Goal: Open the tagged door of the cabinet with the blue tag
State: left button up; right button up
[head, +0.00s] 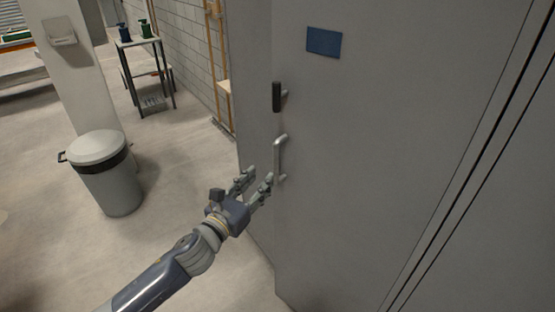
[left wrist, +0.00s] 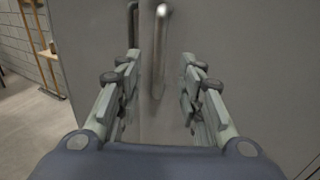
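The grey cabinet door (head: 370,130) fills the right of the head view and looks shut. A blue tag (head: 324,42) is on its upper part. A pale upright bar handle (head: 280,158) stands out near the door's left edge; it also shows in the left wrist view (left wrist: 160,50). A dark lever-like part (head: 277,97) sits above it. My left gripper (head: 258,177) is open and empty, just left of and below the handle. In the left wrist view the handle appears between its spread fingers, ahead of them. Contact is not visible. My right gripper is out of view.
A light grey bin (head: 108,180) stands on the floor at left. A small shelf table (head: 144,75) with pump bottles is farther back. A wooden rack (head: 217,65) stands by the brick wall. The floor between bin and cabinet is clear.

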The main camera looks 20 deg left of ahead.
aim_at(274, 163)
pick_arm(q)
jog(key=p+x, duration=0.1)
jog(key=x, duration=0.7)
jog(key=shift+w, duration=0.3)
jog(key=shift+w+d, duration=0.15)
jog(key=shift+w, duration=0.5)
grip_shut()
